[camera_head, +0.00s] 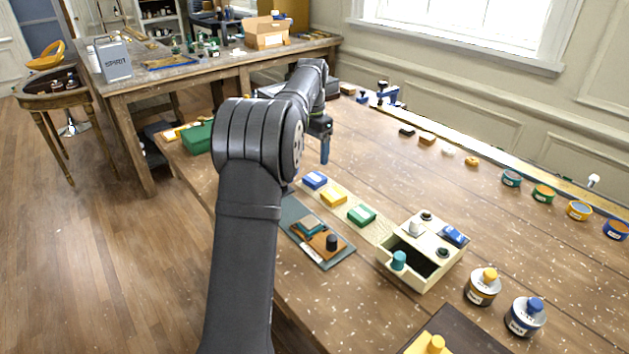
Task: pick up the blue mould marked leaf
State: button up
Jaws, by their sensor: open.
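A blue block (315,180) with a pale top patch lies at the far end of a pale wooden strip. Another blue block (453,235) lies tilted on the cream box (425,280). Their markings are too small to read, so I cannot tell which one is marked leaf. A yellow block (333,198) and a green block (361,215) lie on the strip nearer me. My gripper (325,158) points down beyond the first blue block, apart from it in the picture. It is open, and its finger gap is hard to see.
A dark board (318,252) with small pieces lies left of the cream box, which has knobs on top. Labelled jars (481,287) stand to its right. Several tins (543,193) line the back right edge. The table's middle right is mostly clear.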

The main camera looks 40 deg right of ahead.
send_over(310, 180)
jog(key=f, duration=0.4)
jog(key=shift+s+d+f, duration=0.15)
jog(key=shift+s, duration=0.15)
jog(key=f, duration=0.5)
jog(key=shift+w, duration=0.3)
jog(key=c, duration=1.1)
jog(key=shift+r, duration=0.1)
